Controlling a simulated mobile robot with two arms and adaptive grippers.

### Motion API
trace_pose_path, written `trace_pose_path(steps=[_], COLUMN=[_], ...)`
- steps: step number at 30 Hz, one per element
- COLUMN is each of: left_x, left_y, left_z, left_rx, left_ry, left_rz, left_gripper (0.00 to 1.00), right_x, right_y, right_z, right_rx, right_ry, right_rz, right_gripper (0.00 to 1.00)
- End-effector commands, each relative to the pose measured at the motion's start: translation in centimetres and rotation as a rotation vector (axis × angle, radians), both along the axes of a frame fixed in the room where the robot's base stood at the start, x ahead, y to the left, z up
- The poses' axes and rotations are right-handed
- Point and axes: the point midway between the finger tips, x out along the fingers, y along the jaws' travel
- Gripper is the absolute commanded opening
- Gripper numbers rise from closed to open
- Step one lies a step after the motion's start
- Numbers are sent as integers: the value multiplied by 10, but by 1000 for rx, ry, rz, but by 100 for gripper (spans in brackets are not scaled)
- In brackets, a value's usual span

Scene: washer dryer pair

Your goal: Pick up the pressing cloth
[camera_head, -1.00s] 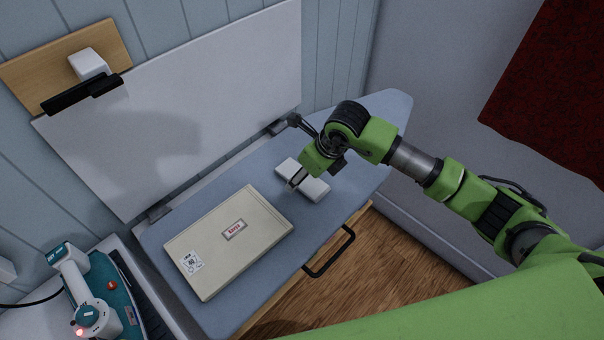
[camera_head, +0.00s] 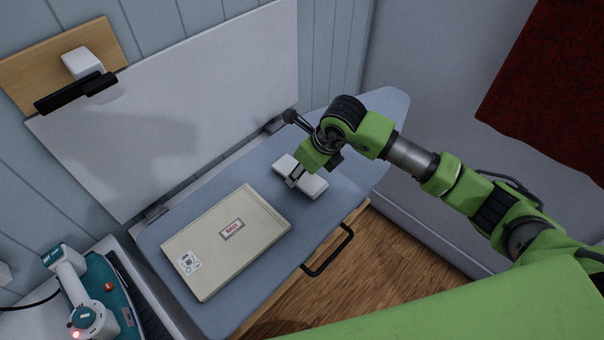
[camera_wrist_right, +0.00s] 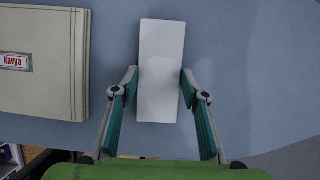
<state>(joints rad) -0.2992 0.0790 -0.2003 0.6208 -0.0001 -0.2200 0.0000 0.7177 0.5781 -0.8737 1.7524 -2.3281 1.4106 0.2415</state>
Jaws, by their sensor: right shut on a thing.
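The pressing cloth, a flat white folded rectangle (camera_head: 313,186), lies on the blue-grey ironing board (camera_head: 345,172), to the right of a cream box. My right gripper (camera_head: 292,181) reaches down over the cloth's left part in the head view. In the right wrist view the cloth (camera_wrist_right: 161,45) stands lengthwise between the two fingers of my right gripper (camera_wrist_right: 160,75), with a fingertip at each long side. The gripper is shut on the cloth, which appears to rest at board level. My left gripper is not in view.
The cream box (camera_head: 228,245) with a name label lies close left of the cloth. A teal and white iron (camera_head: 90,300) stands at the lower left. A black handle (camera_head: 330,252) sticks out at the board's front edge. A white panel (camera_head: 190,105) rises behind.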

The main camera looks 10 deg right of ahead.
Motion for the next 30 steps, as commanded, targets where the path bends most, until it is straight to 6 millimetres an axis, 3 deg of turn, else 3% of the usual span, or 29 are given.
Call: trace_pose_path(steps=[4,14,21,30], left_x=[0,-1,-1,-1], left_y=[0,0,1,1], left_z=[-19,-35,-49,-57], left_rx=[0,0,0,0], left_ry=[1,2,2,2], left_rz=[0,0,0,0], left_gripper=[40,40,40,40], right_x=[2,-48,-93,-130], right_y=[0,-3,-5,-6], right_z=[19,78,97,116], right_rx=[1,0,0,0], right_ry=[-9,-9,-5,-4], right_rz=[0,2,2,0], right_gripper=[20,20,20,20])
